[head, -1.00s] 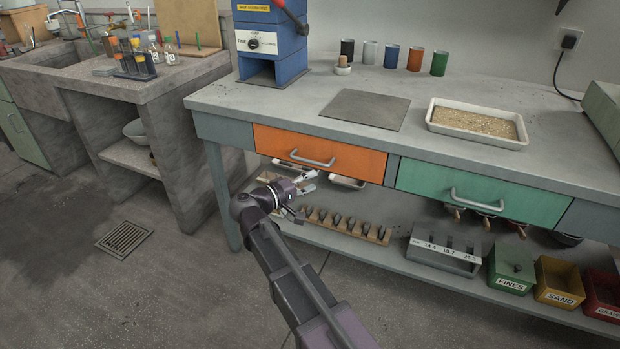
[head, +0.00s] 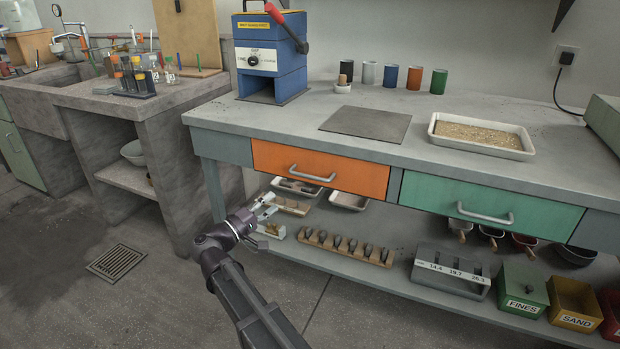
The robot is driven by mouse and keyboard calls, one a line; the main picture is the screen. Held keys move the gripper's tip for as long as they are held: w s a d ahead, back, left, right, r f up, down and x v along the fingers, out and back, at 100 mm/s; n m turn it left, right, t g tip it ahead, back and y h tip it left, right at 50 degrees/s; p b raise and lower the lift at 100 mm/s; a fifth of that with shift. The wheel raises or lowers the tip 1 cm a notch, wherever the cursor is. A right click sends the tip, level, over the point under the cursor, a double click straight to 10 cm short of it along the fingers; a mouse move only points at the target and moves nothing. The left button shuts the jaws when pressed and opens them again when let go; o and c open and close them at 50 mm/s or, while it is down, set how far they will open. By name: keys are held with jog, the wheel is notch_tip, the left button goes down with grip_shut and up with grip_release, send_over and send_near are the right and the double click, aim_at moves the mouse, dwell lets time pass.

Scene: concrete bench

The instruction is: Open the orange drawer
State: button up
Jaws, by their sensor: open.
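The orange drawer (head: 320,170) is in the bench front, left of the green drawer, and looks shut. Its grey bar handle (head: 312,175) is bare, with nothing on it. My gripper (head: 270,206) is open and empty, below and to the left of the handle, in front of the lower shelf. It is apart from the drawer. No part of the drawer front is hidden by my arm.
The green drawer (head: 490,201) sits to the right. The lower shelf (head: 395,285) holds trays, a wooden rack (head: 345,247) and labelled bins (head: 521,289). A concrete sink unit (head: 150,110) stands at the left. The floor in front is mostly clear.

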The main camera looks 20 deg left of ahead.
aim_at(309, 176)
jog(key=p+x, duration=0.2)
jog(key=x, duration=1.1)
jog(key=shift+w+d+r, duration=0.15)
jog(key=shift+w+d, duration=0.05)
jog(key=shift+w, duration=0.05)
grip_shut()
jog(key=shift+d, duration=0.1)
jog(key=shift+s, duration=0.15)
